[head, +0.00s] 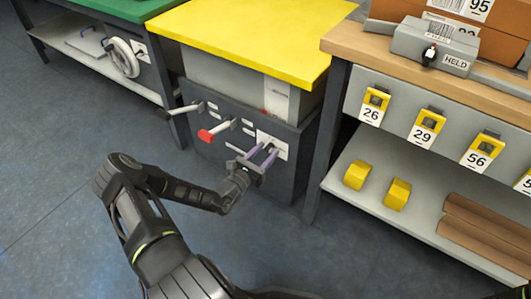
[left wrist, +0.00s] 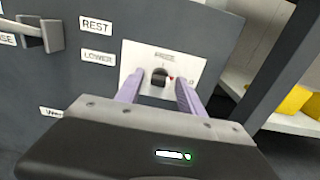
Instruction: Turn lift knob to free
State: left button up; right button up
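The plate's small lettering is not readable. In the head view the plate (head: 281,146) is on the dark front of the yellow-topped lift (head: 255,35). My left gripper (head: 268,150) points at this plate. Its two purple fingers are apart, one on each side of the knob in the left wrist view (left wrist: 158,84), with visible gaps. I cannot tell how far the tips are from the plate. My right gripper is not in view.
Left of the plate are a red-ended lever (head: 213,133) and a dark-ended lever (head: 178,110). Labels REST (left wrist: 96,25) and LOWER (left wrist: 98,56) are beside it. A shelf bench (head: 337,95) with yellow tags and a grey HELD box (head: 437,45) stands close on the right.

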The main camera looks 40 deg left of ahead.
pick_arm(q)
grip_shut()
